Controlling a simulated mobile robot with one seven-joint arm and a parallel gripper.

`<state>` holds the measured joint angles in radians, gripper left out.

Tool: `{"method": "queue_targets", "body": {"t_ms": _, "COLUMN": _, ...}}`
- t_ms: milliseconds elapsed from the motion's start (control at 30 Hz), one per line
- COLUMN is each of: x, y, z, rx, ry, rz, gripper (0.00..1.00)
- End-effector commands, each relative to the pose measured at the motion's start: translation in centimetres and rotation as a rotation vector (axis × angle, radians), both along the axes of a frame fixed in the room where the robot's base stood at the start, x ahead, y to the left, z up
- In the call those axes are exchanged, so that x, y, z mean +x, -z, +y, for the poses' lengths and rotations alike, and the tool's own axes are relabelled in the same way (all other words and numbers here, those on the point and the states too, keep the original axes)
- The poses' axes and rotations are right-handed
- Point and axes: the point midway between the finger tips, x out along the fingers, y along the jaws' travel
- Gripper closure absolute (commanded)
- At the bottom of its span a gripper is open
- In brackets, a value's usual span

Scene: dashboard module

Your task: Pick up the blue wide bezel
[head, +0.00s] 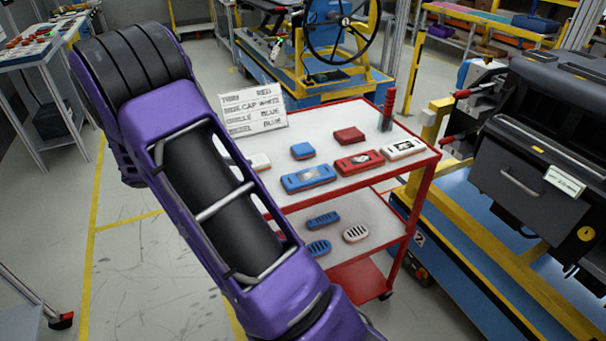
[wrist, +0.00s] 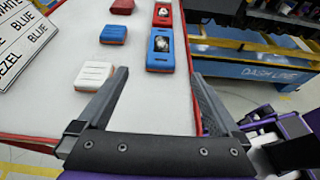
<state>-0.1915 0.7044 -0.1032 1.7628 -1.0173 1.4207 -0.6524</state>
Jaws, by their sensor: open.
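The blue wide bezel (head: 308,178) lies flat near the front edge of the red-framed cart's top shelf (head: 355,190). It has a rectangular opening with a pale patch in it. In the wrist view the blue bezel (wrist: 160,64) lies ahead of my gripper (wrist: 158,76), in the picture between the two fingers but beyond their tips. My gripper is open and empty; I see no contact with the bezel. In the head view my purple arm crosses the left side, and the gripper itself does not show.
Around the bezel lie a blue block (head: 303,151), a red block (head: 349,135), a red bezel (head: 359,162), a white bezel (head: 404,149) and a white block (head: 259,161). A label sign (head: 253,112) stands behind. Vented pieces (head: 323,220) lie on the lower shelf.

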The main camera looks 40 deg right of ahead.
Motion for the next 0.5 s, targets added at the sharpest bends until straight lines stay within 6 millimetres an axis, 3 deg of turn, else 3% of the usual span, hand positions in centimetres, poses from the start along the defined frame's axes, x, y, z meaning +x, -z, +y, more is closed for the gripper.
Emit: {"method": "queue_targets", "body": {"t_ms": 500, "x": -2.4, "y": 3.9, "z": -8.9, "rx": 0.0, "ry": 0.004, "rz": 0.013, "gripper": 0.0}}
